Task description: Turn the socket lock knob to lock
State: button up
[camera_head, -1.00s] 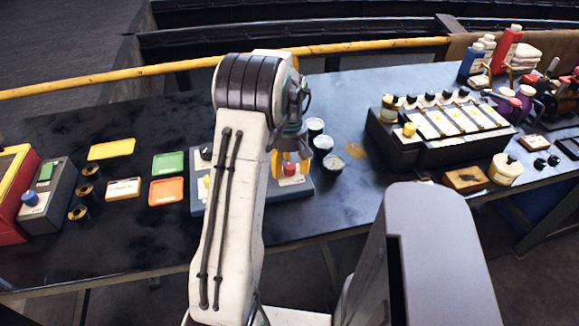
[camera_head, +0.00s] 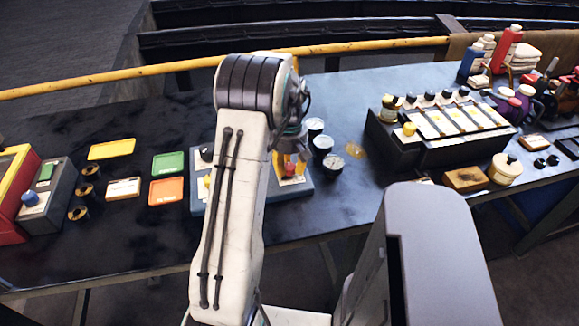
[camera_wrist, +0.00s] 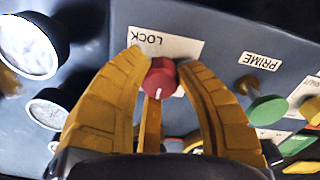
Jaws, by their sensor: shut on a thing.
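The red knob (camera_wrist: 159,76) sits on a blue-grey panel (camera_wrist: 208,50) beside a white LOCK label (camera_wrist: 165,41), which reads upside down in the wrist view. A short white mark shows on the knob's lower edge there, on the side away from the LOCK lettering. My gripper (camera_wrist: 158,64) has its yellow fingers on both sides of the knob, shut on it. In the head view, my gripper (camera_head: 292,160) is over the right end of the control box (camera_head: 305,190), and the arm hides much of that box. The knob is only partly visible there.
A green knob (camera_wrist: 268,109) with a PRIME label (camera_wrist: 261,61) is close to the right finger in the wrist view. Coloured trays (camera_head: 168,163) lie to the left. A black rack (camera_head: 440,130) stands to the right.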

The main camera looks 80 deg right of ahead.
grip_shut()
jog(key=m, duration=0.3)
jog(key=shift+f+m+b, duration=0.1)
jog(key=shift+m+b, duration=0.2)
jog(key=shift+m, duration=0.1)
jog(key=m, duration=0.4)
jog(key=shift+m, duration=0.3)
jog(key=m, duration=0.4)
jog(key=shift+m+b, duration=0.3)
jog(key=shift+m, duration=2.5)
